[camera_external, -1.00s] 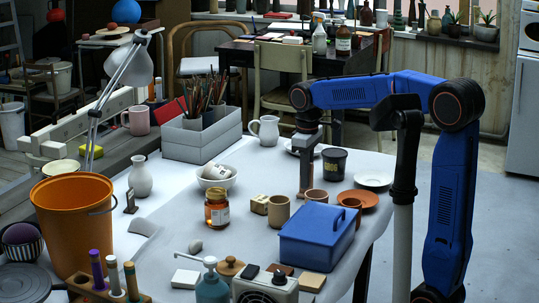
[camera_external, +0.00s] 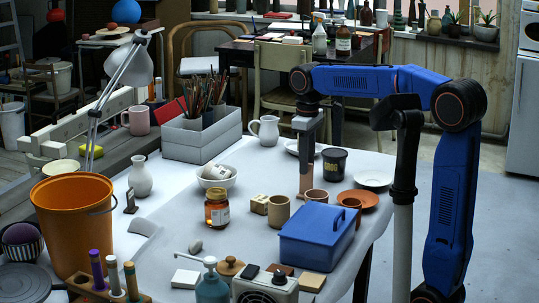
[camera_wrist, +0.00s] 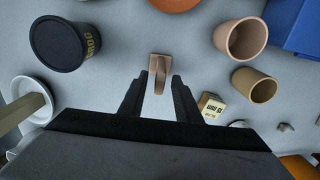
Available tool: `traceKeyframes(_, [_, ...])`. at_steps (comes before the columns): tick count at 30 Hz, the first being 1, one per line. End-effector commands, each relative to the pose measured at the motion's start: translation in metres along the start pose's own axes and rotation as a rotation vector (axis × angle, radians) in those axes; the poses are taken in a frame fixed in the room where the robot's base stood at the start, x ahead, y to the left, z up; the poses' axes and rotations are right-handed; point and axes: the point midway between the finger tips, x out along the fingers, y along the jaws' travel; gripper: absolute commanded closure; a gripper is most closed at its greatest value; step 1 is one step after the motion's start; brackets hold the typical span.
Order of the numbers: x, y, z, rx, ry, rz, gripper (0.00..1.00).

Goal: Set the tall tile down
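The tall tile (camera_external: 306,178) is a narrow pinkish-brown slab standing upright on the grey-white worktable (camera_external: 255,182). In the wrist view the tile (camera_wrist: 158,62) shows from above, between and just beyond the two black fingertips. My gripper (camera_external: 308,143) is directly above the tile in the external view, pointing down. In the wrist view my gripper (camera_wrist: 161,78) has its fingers apart, one on each side of the tile, and looks open. The tile's upper end is partly hidden by the fingers in the external view.
A blue box (camera_external: 317,238) stands nearer. Bare table lies left of the tile.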

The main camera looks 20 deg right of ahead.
Motion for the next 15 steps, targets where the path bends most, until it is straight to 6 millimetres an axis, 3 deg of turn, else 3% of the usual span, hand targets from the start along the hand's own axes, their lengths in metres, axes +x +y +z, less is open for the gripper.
traceKeyframes(7, [-0.045, 0.000, 0.000, 0.000, 0.002, 0.001, 0.70])
traceKeyframes(15, [-0.067, 0.000, 0.000, 0.000, 0.000, 0.000, 0.70])
